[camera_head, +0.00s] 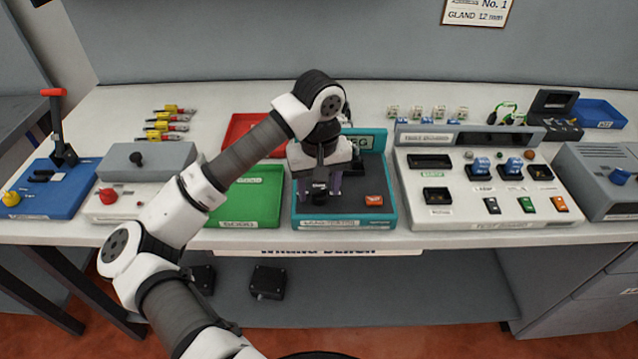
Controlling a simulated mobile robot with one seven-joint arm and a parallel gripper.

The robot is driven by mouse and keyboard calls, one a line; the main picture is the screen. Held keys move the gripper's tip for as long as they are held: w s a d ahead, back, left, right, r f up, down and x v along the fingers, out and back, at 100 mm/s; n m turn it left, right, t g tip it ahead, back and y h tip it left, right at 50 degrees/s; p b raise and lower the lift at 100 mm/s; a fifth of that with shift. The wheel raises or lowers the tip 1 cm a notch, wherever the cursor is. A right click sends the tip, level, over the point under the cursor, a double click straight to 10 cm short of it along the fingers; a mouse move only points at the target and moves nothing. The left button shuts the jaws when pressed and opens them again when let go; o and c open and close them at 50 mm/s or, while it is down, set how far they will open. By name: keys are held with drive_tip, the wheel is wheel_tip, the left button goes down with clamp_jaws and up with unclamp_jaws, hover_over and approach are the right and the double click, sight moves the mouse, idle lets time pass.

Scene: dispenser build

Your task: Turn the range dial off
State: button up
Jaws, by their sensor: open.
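My gripper (321,187) points down over the teal-framed unit (345,220) in the middle of the bench. Its fingers are apart. A small dark round part (320,198), which may be the range dial, shows low between the fingers. I cannot tell whether the fingers touch it, nor read its setting. An orange rocker switch (374,200) sits to the right on the same unit. The wrist hides part of the unit's back. A blue knob (620,176) stands on the grey box at the far right.
A green tray (245,200) and a red tray (240,128) lie left of the teal unit. A white test panel (470,215) with several switches stands close on its right. A blue lever unit (50,195) is at far left. The bench's front edge is close.

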drive_tip(key=shift+f, duration=0.4)
drive_tip(key=shift+c, duration=0.4)
drive_tip(key=c, duration=0.9)
